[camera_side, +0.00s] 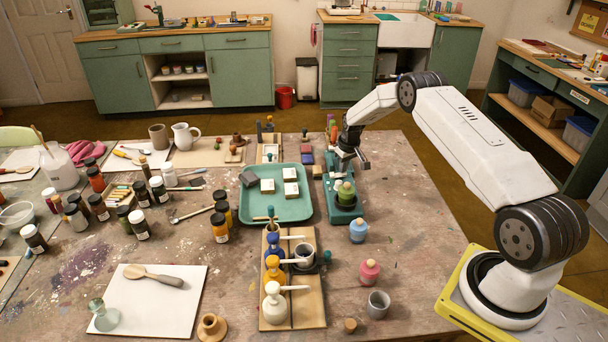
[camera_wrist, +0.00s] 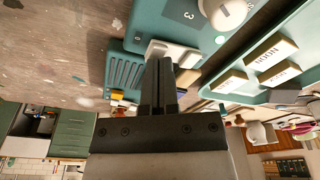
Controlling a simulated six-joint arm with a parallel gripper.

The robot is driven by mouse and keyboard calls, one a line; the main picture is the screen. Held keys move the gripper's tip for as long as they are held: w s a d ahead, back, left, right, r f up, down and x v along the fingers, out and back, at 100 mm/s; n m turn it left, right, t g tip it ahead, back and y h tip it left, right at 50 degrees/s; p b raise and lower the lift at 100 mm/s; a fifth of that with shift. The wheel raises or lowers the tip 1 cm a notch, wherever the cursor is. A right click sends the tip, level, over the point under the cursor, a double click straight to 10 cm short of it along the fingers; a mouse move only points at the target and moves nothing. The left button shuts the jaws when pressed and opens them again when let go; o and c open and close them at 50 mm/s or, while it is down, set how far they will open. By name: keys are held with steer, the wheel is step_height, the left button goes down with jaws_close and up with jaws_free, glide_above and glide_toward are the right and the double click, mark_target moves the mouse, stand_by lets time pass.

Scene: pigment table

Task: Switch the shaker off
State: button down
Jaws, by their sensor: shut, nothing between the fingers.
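The shaker (camera_side: 345,217) is a teal machine at the right of the tray, with a green-lidded jar (camera_side: 345,192) in a dark holder on it. In the wrist view its teal body (camera_wrist: 155,22) shows at the top, with a round white knob (camera_wrist: 226,12) and a "3" mark. A pale switch-like piece (camera_wrist: 178,50) sits on its near part, by a small "0" mark; I cannot tell which way it is set. My gripper (camera_side: 352,163) is shut and empty over the far end of the shaker. Its fingertips (camera_wrist: 160,62) appear close to the pale piece; contact is unclear.
A teal tray (camera_side: 248,213) with pale labelled blocks lies left of the shaker. A blue jar (camera_side: 358,231) stands close in front of it, with a pink jar (camera_side: 370,272) and grey cup (camera_side: 378,304) nearer. The table right of the shaker is mostly clear.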

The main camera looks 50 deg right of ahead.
steer(key=shift+f, duration=0.3)
stand_by(0.4)
steer(key=shift+r, duration=3.5)
steer(key=shift+a, duration=0.1)
